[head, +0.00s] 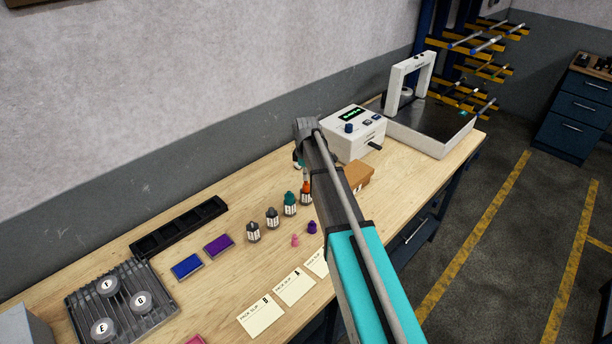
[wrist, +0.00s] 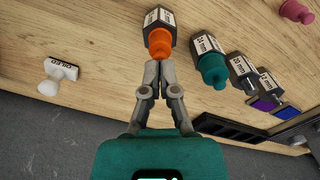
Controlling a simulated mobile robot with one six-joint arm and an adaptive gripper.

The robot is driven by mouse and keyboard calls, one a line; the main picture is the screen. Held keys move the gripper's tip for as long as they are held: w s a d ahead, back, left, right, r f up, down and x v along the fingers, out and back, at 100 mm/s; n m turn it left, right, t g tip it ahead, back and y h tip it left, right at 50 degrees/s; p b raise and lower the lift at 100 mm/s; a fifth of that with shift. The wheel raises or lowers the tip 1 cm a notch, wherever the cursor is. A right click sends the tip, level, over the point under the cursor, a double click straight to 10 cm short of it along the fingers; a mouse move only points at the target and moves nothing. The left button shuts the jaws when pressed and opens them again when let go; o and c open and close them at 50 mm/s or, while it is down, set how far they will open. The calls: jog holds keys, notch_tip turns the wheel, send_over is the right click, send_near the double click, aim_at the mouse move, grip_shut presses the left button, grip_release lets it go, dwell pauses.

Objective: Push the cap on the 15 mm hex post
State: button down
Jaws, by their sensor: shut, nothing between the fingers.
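My gripper (wrist: 157,78) is shut and empty, its fingertips right at an orange cap (wrist: 158,42); I cannot tell whether they touch. The orange cap sits on a dark hex post (wrist: 158,17) whose label is not clearly readable. In the head view the orange cap (head: 306,187) is partly hidden by my arm. Beside it stands a teal-capped post (wrist: 211,58) marked 24 mm. Two dark posts without coloured caps (wrist: 242,72) (wrist: 267,84) stand further along the row; neither is clearly marked 15 mm. A pink cap (head: 296,240) and a purple cap (head: 312,228) lie loose.
A white stamp-like piece (wrist: 60,72) lies near the table edge. Blue and purple pads (head: 187,266), a black tray (head: 180,225) and cards (head: 295,287) lie on the bench.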

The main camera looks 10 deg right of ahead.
jog(key=shift+s+f+b, duration=0.1)
jog(key=shift+f+b, duration=0.3)
dwell(1.9)
jog(key=shift+r+p, duration=3.5)
jog(key=shift+p, duration=0.05)
jog(key=s+f+m+b, duration=0.3)
jog(key=s+m, duration=0.3)
jog(key=s, duration=0.7)
jog(key=s+f+m+b, duration=0.3)
jog(key=s+m, duration=0.3)
jog(key=s, duration=0.8)
jog(key=shift+d+m, duration=0.25)
jog(key=shift+m, duration=0.15)
